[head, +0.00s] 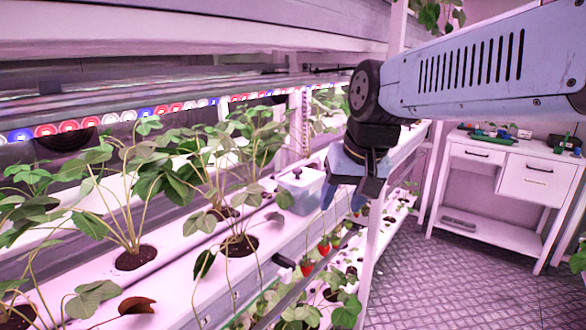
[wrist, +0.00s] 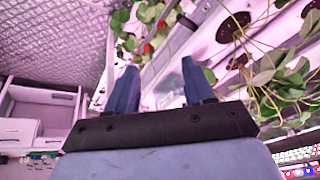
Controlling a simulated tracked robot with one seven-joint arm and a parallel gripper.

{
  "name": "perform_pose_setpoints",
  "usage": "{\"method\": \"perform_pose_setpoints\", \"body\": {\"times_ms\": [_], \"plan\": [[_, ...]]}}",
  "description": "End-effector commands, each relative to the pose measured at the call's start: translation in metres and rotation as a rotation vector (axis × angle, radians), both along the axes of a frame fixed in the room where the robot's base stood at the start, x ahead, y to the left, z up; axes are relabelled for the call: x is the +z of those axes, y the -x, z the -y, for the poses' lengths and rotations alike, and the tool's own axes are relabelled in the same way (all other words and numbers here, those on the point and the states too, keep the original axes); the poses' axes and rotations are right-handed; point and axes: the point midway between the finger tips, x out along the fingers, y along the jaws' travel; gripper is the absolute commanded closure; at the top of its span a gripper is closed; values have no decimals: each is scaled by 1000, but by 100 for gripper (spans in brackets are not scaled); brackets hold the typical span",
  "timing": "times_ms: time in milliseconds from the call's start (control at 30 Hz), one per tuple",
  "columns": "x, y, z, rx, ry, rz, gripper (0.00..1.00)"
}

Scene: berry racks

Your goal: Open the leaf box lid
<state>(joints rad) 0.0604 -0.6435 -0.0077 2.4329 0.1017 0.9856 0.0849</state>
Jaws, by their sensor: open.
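The leaf box (head: 304,198) is a small translucent container on the white planting rack in the head view. Its pale lid (head: 299,179) lies on top, with a dark knob (head: 297,172) standing up from it. The lid looks closed. My gripper (head: 341,203) is just right of the box, with its blue fingers pointing down. The fingers are apart and I see nothing between them. In the wrist view my gripper (wrist: 158,78) also shows spread fingers.
Strawberry plants (head: 130,210) grow from holes in the rack left of the box. Red berries (head: 315,258) hang below its front edge. A rack post (head: 372,255) stands near my gripper. A white desk (head: 500,180) is at the right, with open floor (head: 440,290) before it.

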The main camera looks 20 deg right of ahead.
Motion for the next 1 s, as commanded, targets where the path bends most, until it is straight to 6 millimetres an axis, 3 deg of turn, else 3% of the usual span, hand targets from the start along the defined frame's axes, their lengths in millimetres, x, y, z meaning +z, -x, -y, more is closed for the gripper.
{"method": "perform_pose_setpoints", "body": {"times_ms": [367,567,767,1000], "plan": [[7,-70,8,-433,-391,-338,48],[11,-114,23,-644,-602,-512,48],[12,-160,49,-833,-814,-687,48],[10,-212,97,-1016,-1066,-888,48]]}}
